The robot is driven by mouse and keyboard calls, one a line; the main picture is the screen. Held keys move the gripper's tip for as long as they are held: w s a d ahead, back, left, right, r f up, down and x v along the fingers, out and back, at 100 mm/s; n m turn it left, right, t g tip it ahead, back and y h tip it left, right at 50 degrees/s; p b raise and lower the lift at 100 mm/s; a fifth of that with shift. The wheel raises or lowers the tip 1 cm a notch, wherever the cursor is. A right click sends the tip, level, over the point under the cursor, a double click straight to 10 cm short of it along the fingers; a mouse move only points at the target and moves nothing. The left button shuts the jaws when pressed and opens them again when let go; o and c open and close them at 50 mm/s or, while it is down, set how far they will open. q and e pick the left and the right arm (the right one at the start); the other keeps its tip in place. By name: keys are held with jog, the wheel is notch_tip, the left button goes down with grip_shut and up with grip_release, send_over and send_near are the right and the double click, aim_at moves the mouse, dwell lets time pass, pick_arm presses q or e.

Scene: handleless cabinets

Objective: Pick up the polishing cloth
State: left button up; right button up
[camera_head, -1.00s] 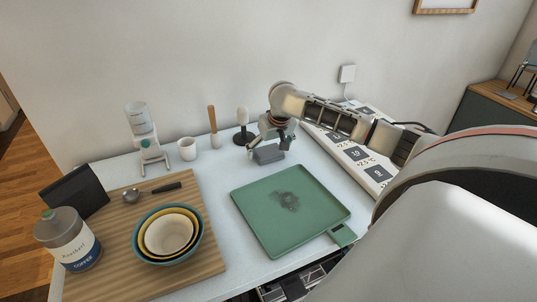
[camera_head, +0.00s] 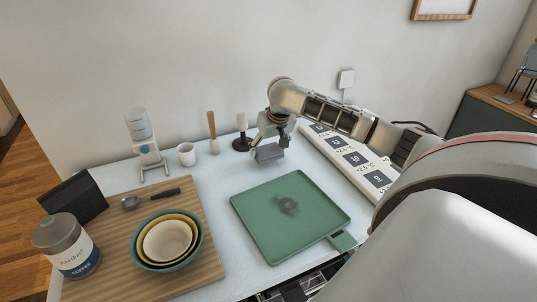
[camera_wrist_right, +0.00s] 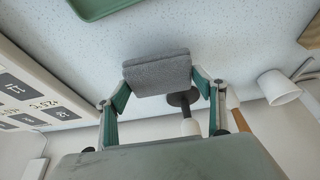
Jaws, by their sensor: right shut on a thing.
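The polishing cloth is a grey folded block (camera_head: 269,153) at the back of the table in the head view. It also shows between my right fingers in the right wrist view (camera_wrist_right: 157,74). My right gripper (camera_head: 270,144) is shut on the cloth, with one finger at each end. Whether the cloth is clear of the tabletop is hard to tell. My left gripper is not in view.
A green tray (camera_head: 262,235) with a dark smudge lies in front. A dark-based tool (camera_head: 242,141), a wooden-handled tool (camera_head: 212,130) and a white cup (camera_head: 187,154) stand left of the cloth. A white panel with dark squares (camera_head: 335,148) lies right. A wooden board (camera_head: 205,265) with nested bowls (camera_head: 168,241) is at left.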

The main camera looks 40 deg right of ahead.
aim_at(268, 151)
notch_tip(268, 151, up, 17)
jog(key=shift+r, duration=0.15)
jog(key=shift+o, duration=0.2)
dwell(0.3)
